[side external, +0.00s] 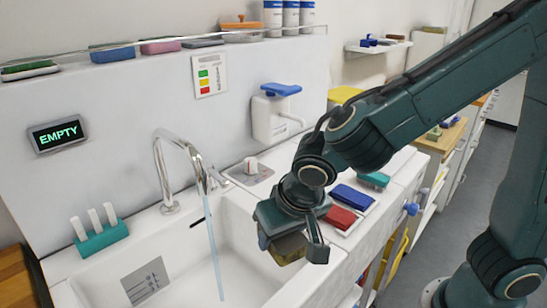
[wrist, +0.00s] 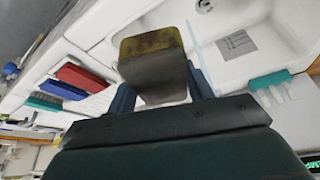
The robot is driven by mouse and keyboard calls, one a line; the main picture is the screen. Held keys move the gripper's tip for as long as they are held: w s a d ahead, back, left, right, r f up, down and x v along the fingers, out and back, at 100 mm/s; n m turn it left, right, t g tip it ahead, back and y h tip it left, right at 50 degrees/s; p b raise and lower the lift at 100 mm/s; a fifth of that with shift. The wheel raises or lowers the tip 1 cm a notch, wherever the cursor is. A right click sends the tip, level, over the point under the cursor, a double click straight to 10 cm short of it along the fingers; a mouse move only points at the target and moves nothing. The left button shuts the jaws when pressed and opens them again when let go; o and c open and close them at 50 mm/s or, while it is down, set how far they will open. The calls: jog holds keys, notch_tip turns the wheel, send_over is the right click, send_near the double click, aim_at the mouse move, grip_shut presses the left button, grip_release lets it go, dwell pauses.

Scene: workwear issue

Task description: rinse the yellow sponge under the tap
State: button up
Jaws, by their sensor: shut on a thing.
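My gripper (side external: 291,241) is shut on a sponge (side external: 289,251), held over the right part of the white sink (side external: 155,246). The sponge looks dull, dark yellow on one face and grey-brown on its side; its end faces the camera in the wrist view (wrist: 152,43). The chrome tap (side external: 183,143) arches over the basin, and a thin blue water stream (side external: 214,254) falls from it. The sponge is to the right of the stream, apart from it in the side view. The gripper hides part of the sponge.
Red (side external: 341,217) and blue (side external: 352,197) brushes lie on the right counter, with a teal one (side external: 374,180) behind. A teal holder with white sticks (side external: 100,236) stands left of the basin. A display (side external: 58,134) reads EMPTY. A soap dispenser (side external: 270,120) hangs on the wall.

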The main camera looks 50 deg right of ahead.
jog(key=shift+w, duration=0.15)
jog(key=w+a+f, duration=0.1)
jog(key=w+a, duration=0.1)
jog(key=w, duration=0.4)
jog(key=w+a+f, duration=0.1)
jog(key=w+a, duration=0.2)
jog(key=w, duration=0.3)
jog(key=shift+w+a+f, duration=0.25)
jog(key=shift+a+f, duration=0.05)
jog(key=shift+f, duration=0.05)
dwell(0.7)
dwell(0.5)
jog(key=shift+w+d, duration=0.2)
jog(key=shift+d, duration=0.3)
jog(key=shift+w+d, duration=0.1)
jog(key=shift+d, duration=0.1)
dwell(0.3)
jog(key=shift+s+a, duration=0.35)
jog(key=shift+a, duration=0.3)
dwell(0.4)
jog(key=shift+s, duration=0.1)
jog(key=s+d, duration=0.3)
jog(key=s, duration=0.4)
dwell(0.8)
